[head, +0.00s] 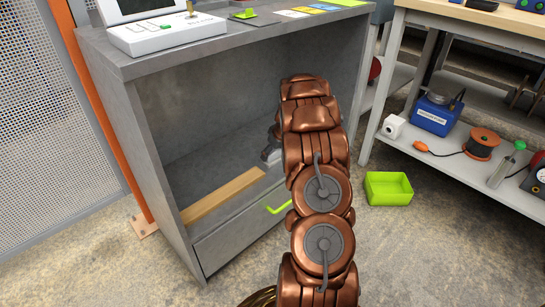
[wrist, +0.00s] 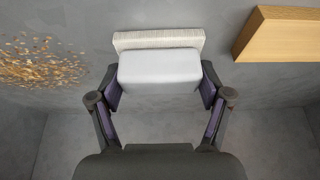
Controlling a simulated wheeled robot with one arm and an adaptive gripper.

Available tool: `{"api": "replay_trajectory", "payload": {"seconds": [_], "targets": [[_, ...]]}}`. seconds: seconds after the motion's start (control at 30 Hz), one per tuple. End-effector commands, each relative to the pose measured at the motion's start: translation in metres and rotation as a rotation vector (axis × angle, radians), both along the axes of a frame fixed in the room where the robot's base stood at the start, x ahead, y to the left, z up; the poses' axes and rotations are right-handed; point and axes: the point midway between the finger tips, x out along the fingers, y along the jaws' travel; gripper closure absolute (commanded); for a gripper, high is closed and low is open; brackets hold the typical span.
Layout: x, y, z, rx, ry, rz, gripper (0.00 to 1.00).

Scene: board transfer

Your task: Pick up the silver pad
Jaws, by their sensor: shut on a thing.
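The silver pad (wrist: 160,70) is a pale grey rounded block with a whitish ribbed strip along its far side, in the upper middle of the wrist view. My gripper (wrist: 160,88) is shut on it, with one finger pressed against each side. Whether the pad rests on the grey surface or is just clear of it, I cannot tell.
A wooden board (head: 225,195) lies on the cabinet's shelf, and it shows right of the pad in the wrist view (wrist: 280,35). Brownish flakes (wrist: 40,62) are scattered left of the pad. A green bin (head: 389,188) stands on the floor to the right, before a loaded workbench.

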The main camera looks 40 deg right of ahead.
Motion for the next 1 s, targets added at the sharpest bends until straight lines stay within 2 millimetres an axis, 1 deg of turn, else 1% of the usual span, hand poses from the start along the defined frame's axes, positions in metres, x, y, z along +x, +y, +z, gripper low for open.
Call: {"api": "replay_trajectory", "payload": {"seconds": [0.17, 0.27, 0.37, 0.57, 0.77, 0.87, 1.0], "targets": [[0.0, 0.0, 0.001, 0.0, 0.0, 0.0, 0.59], [0.0, 0.0, 0.005, 0.0, 0.0, 0.001, 0.59], [0.001, 0.001, 0.015, 0.0, -0.001, 0.0, 0.59], [0.001, 0.0, 0.04, 0.0, -0.002, 0.001, 0.59], [-0.014, 0.005, 0.04, -0.002, -0.002, -0.003, 0.59], [-0.024, 0.013, 0.039, 0.003, 0.002, 0.0, 0.59], [-0.042, 0.02, 0.043, 0.001, 0.0, -0.002, 0.59]]}}
